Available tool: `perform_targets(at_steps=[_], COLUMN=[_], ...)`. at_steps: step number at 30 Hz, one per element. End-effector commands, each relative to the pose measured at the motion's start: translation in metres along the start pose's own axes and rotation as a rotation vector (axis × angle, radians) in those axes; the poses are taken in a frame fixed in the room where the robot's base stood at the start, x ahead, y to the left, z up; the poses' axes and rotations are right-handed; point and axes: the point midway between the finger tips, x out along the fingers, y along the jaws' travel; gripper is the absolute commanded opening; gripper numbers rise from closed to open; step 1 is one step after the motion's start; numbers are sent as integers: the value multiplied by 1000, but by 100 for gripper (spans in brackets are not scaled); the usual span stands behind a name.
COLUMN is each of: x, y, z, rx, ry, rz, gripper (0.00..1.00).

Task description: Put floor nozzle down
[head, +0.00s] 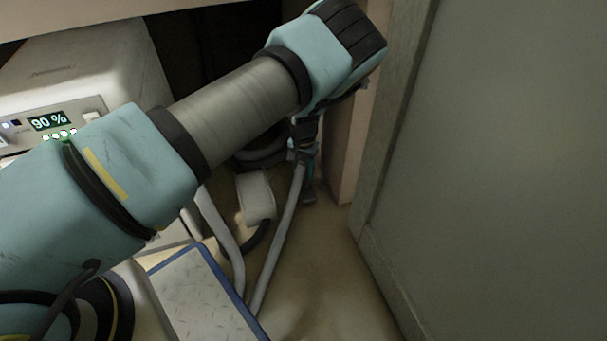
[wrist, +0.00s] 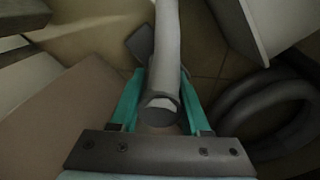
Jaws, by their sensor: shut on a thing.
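My gripper (head: 304,160) is low beside the pinkish upright in the head view, partly hidden under my arm. In the wrist view, the teal fingers of my gripper (wrist: 161,84) are on either side of a pale grey tube, taken as the floor nozzle (wrist: 167,45), and shut on it. Its open round end faces the wrist camera. The tube runs away from the gripper, and its far end is out of the wrist view. In the head view a grey tube (head: 278,240) slopes down from the gripper towards the floor. I cannot make out the nozzle's foot clearly.
A white unit (head: 85,70) with a "90 %" display stands at left. A blue-edged plate (head: 205,300) lies low in front. A grey block (head: 256,196) is left of the gripper. A dark coiled hose (wrist: 235,108) lies at right. A grey panel (head: 490,170) closes the right side.

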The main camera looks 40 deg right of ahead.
Motion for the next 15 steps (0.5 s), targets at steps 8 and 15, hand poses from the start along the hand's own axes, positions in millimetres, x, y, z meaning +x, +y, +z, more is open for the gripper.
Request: perform_targets(at_steps=[8, 15], x=[3, 10], y=[0, 0], z=[-1, -1], rx=[-1, 0], ry=[1, 1], rz=[0, 0], gripper=[0, 0])
